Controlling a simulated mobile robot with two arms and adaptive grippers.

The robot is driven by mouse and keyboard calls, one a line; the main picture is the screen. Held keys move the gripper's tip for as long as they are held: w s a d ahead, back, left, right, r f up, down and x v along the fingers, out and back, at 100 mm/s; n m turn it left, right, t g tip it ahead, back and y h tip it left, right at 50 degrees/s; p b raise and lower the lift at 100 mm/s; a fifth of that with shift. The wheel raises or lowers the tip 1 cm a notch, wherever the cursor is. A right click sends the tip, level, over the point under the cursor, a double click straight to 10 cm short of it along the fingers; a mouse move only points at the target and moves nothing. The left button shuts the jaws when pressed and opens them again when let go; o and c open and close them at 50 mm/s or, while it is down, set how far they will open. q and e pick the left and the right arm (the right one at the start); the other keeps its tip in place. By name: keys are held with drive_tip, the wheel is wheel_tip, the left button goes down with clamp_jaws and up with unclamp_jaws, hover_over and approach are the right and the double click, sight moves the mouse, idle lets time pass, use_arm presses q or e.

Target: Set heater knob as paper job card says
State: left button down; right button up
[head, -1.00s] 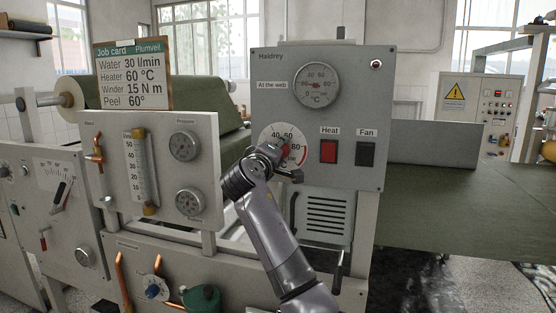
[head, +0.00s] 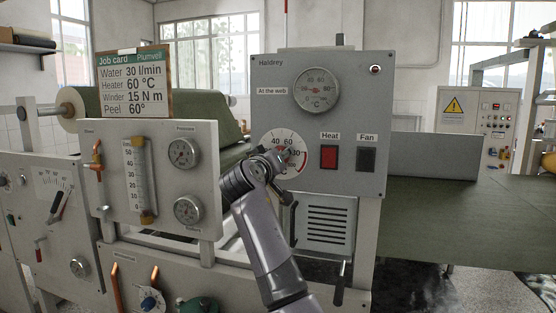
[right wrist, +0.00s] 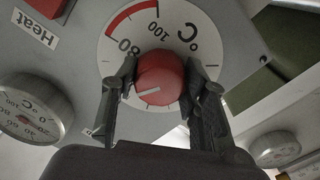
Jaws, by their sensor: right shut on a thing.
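The job card (head: 134,84) on a clipboard at the upper left reads Heater 60 °C. The heater panel (head: 350,75) carries a white temperature dial (head: 268,138) marked 40, 60, 80, with a red arc at its hot end. My right gripper (head: 284,156) covers much of this dial in the head view. In the right wrist view, my right gripper (right wrist: 162,82) is shut on the red knob (right wrist: 160,72), one finger each side. The knob's white line points left and slightly down there, below the 80 mark; the scale under it is hidden by a finger. My left gripper is not in view.
A red Heat switch (head: 329,156) and a dark Fan switch (head: 366,157) sit right of the dial. The At the web gauge (head: 317,91) is above it. A panel with a flow tube (head: 140,180) and gauges stands close to the left of my right arm.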

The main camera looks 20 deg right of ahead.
drive_tip(key=shift+f, duration=0.15)
drive_tip(key=o, duration=1.1)
drive_tip(key=shift+o, duration=0.2)
drive_tip(key=shift+s+a, duration=0.1)
drive_tip(key=v, duration=1.1)
drive_tip(key=shift+s+a, duration=0.25)
drive_tip(key=shift+s, duration=0.05)
